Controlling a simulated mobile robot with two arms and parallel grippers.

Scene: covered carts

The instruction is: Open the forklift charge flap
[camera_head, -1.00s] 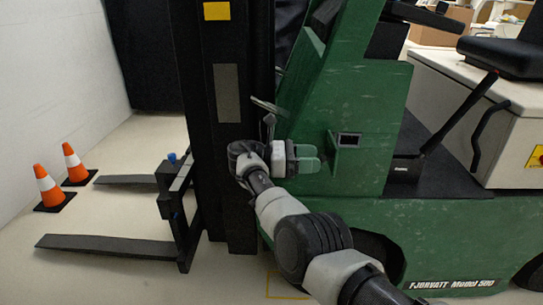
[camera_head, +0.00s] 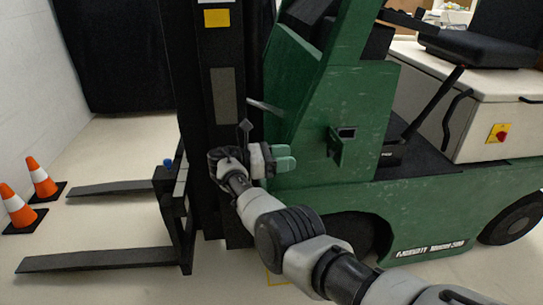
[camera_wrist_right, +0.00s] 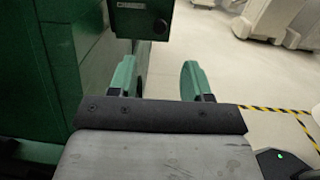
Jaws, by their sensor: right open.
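The green forklift (camera_head: 420,195) fills the middle and right of the head view. Its small green charge flap (camera_head: 335,148) stands out at an angle from the side, beside a dark opening (camera_head: 347,132). In the right wrist view a green plate with a small label and a dark round part (camera_wrist_right: 140,20) shows at the top, likely the flap. My right gripper (camera_head: 284,157) is left of the flap in the head view, apart from it. Its two green fingers (camera_wrist_right: 157,80) are open with nothing between them. My left gripper is not in view.
The black mast (camera_head: 222,90) and forks (camera_head: 110,257) are left of my right gripper. Two orange cones (camera_head: 40,178) stand by the left wall. Yellow-black floor tape (camera_wrist_right: 270,110) shows in the wrist view.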

